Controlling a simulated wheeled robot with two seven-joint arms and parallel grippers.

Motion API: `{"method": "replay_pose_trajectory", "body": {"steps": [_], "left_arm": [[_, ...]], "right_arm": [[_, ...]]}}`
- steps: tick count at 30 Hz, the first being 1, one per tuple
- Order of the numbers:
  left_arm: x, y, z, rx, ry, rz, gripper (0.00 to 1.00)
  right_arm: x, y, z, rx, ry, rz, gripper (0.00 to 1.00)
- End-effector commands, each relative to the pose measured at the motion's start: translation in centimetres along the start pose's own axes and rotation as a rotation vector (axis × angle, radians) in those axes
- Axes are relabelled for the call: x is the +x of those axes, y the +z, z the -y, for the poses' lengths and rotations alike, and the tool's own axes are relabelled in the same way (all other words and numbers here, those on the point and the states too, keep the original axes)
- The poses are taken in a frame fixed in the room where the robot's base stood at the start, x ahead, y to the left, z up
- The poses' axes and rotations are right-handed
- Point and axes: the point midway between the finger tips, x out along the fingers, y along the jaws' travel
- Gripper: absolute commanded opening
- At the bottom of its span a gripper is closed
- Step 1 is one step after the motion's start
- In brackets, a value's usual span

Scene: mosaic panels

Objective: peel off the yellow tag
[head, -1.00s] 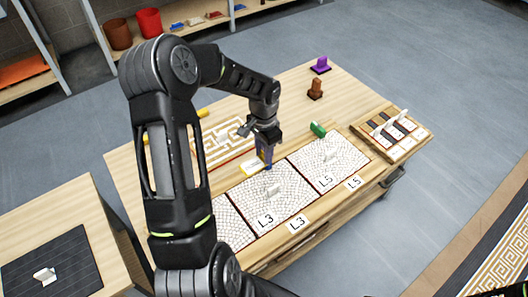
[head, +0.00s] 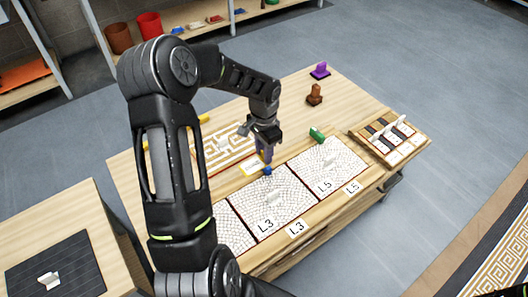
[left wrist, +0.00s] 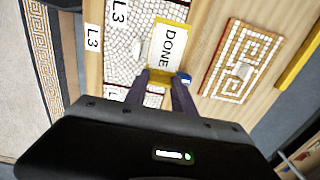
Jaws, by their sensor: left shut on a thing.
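The yellow tag (left wrist: 168,48) is a white card with a yellow border and the word DONE. In the head view the tag (head: 252,168) lies at the back edge of the L3 mosaic panel (head: 285,200). My left gripper (left wrist: 165,80) is shut on the tag's yellow end, with a finger on each side. In the head view my left gripper (head: 265,155) points down beside the tag and partly hides it. A small blue piece (head: 267,171) sits right at the fingertips. Whether the tag is lifted clear of the surface I cannot tell. My right gripper is not in view.
A maze-patterned panel (head: 222,140) lies behind the gripper. A wooden rack (head: 418,146) stands at the right end. Brown (head: 315,95) and purple (head: 320,69) pieces stand at the back.

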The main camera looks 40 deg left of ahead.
Motion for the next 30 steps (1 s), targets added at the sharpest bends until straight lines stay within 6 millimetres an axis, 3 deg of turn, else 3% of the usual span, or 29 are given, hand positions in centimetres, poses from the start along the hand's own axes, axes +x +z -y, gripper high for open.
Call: {"method": "replay_pose_trajectory", "body": {"steps": [30], "left_arm": [[-3.5, 0.0, 0.0, 0.000, -0.001, 0.000, 0.00]], "right_arm": [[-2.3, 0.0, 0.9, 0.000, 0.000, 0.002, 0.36]]}}
